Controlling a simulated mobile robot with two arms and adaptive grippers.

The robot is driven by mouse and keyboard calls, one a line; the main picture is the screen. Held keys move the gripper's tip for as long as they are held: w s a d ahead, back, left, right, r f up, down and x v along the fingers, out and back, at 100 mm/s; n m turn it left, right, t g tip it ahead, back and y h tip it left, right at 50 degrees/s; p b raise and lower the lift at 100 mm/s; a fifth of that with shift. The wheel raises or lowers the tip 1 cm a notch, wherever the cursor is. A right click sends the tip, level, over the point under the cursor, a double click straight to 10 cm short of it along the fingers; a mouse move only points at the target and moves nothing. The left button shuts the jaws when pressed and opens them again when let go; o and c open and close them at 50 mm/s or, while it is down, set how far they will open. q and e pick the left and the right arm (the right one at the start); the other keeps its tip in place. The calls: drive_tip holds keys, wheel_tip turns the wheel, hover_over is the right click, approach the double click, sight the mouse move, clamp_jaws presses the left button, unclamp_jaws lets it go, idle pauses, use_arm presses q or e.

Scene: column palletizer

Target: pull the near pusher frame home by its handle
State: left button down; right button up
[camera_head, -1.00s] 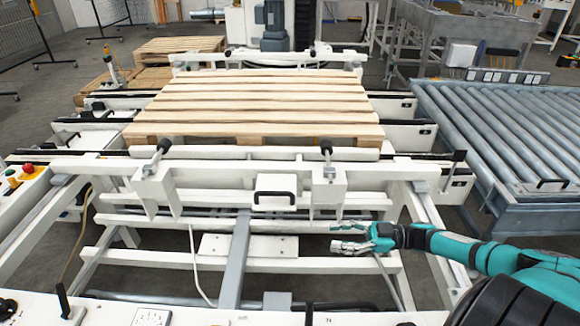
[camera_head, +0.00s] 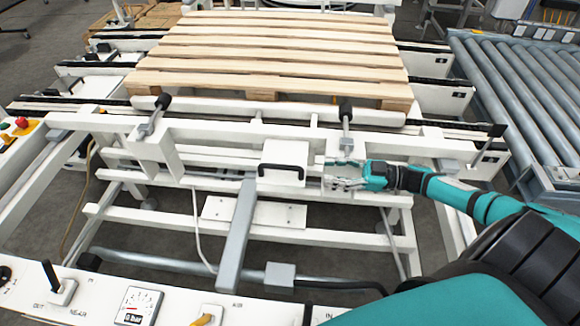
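The near pusher frame (camera_head: 225,133) is a white crossbeam in front of the pallet, with a black-tipped rod near each end. Its black handle (camera_head: 282,167) sits on a white block at the middle of the beam. My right gripper (camera_head: 328,173) reaches in from the right, its fingers pointing left toward the handle. The fingers look parted with nothing between them. A small gap shows between the fingertips and the handle block, so they appear apart. My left gripper is not in view.
A wooden pallet (camera_head: 270,56) lies behind the frame. A grey roller conveyor (camera_head: 525,85) stands at the right. A white panel with a gauge (camera_head: 138,306) and levers runs along the front. White rails (camera_head: 330,240) and a grey bar (camera_head: 238,228) lie below the beam.

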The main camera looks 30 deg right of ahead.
sight(296, 169)
drive_tip(key=b+x, duration=0.1)
drive_tip(key=x, duration=1)
drive_tip(key=shift+w, duration=0.15)
clamp_jaws()
